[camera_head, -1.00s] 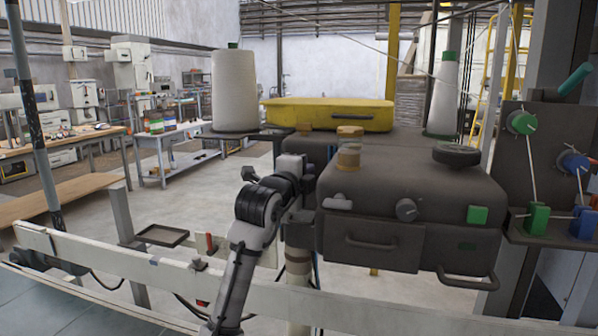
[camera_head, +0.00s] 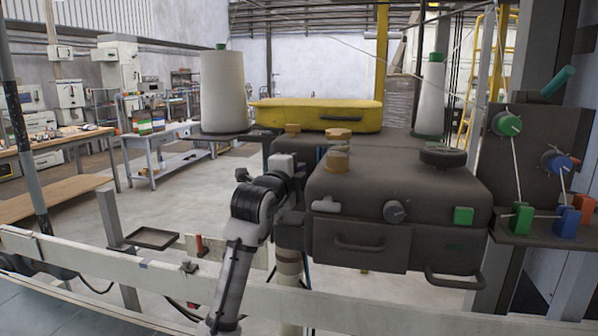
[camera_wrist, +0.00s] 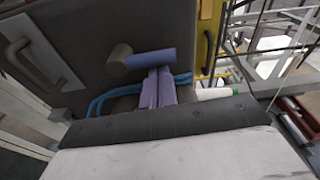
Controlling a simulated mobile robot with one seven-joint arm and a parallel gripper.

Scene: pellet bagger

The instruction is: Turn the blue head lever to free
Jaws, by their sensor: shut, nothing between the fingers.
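In the wrist view a blue bar-shaped lever (camera_wrist: 150,59) sticks out sideways from a round grey hub (camera_wrist: 120,56) on the side of the dark machine head. My gripper (camera_wrist: 158,71) is shut and empty, its two purplish fingers side by side just below the bar. The fingertips look very close to the bar; I cannot tell whether they touch. In the head view the dark machine head (camera_head: 390,185) stands right of my arm. My fingers and the lever are hidden there behind my arm and the machine's left side.
Blue hoses (camera_wrist: 98,103) loop beside my fingers. A dark handle (camera_wrist: 20,62) is on the machine's face. A pale rail (camera_head: 130,285) crosses the front. A white thread cone (camera_head: 222,90) stands behind my arm. Green and blue tensioners (camera_head: 556,163) are at the right.

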